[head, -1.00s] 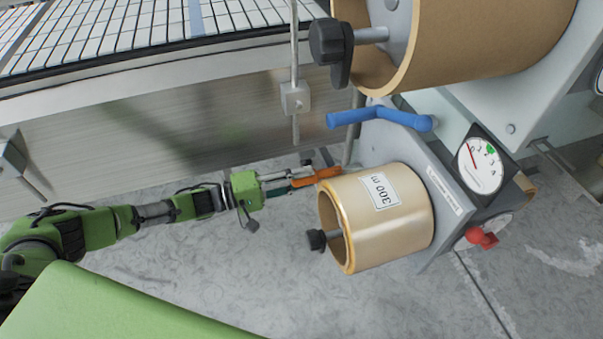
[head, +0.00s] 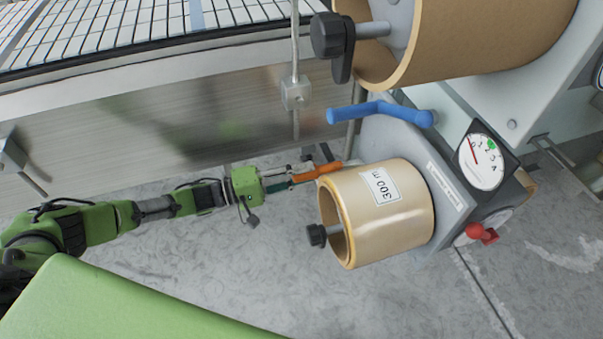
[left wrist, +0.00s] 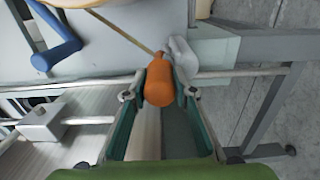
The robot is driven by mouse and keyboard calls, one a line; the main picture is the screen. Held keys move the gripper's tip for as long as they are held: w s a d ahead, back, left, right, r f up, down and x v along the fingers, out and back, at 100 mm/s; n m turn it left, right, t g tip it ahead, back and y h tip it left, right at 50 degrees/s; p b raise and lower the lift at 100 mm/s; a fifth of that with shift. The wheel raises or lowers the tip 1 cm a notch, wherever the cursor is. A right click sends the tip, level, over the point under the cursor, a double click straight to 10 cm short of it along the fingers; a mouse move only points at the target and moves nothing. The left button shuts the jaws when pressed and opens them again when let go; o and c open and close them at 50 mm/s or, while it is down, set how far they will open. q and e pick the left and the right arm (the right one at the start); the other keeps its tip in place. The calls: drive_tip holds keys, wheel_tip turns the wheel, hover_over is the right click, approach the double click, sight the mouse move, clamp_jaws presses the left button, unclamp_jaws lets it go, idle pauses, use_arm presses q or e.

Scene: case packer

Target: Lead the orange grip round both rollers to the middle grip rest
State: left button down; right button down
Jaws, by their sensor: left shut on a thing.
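The orange grip (head: 317,172) is held between the fingers of my left gripper (head: 305,170), beside the near end of the tan 300 m roll (head: 385,215). In the left wrist view the orange grip (left wrist: 159,84) sits between the two green fingers near their tips. A thin tan strip (left wrist: 128,34) runs from its far end up and to the left. A pale grey rounded piece (left wrist: 184,58) lies just right of the grip; I cannot tell if it is a roller. I cannot make out the middle grip rest. My right gripper is not in view.
A blue handle (head: 375,112) juts out above the small roll, and a larger brown roll (head: 480,45) is above that. A vertical rod with a block (head: 296,95) stands to the left. A metal side panel (head: 160,125) lies behind my arm. A grey frame (left wrist: 245,50) is at right.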

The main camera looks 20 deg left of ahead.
use_arm(q)
drive_tip(key=shift+r, duration=0.15)
idle(0.4)
drive_tip(key=shift+d+r+p, duration=0.1)
drive_tip(key=shift+r+p, duration=0.4)
drive_tip(key=shift+p, duration=0.1)
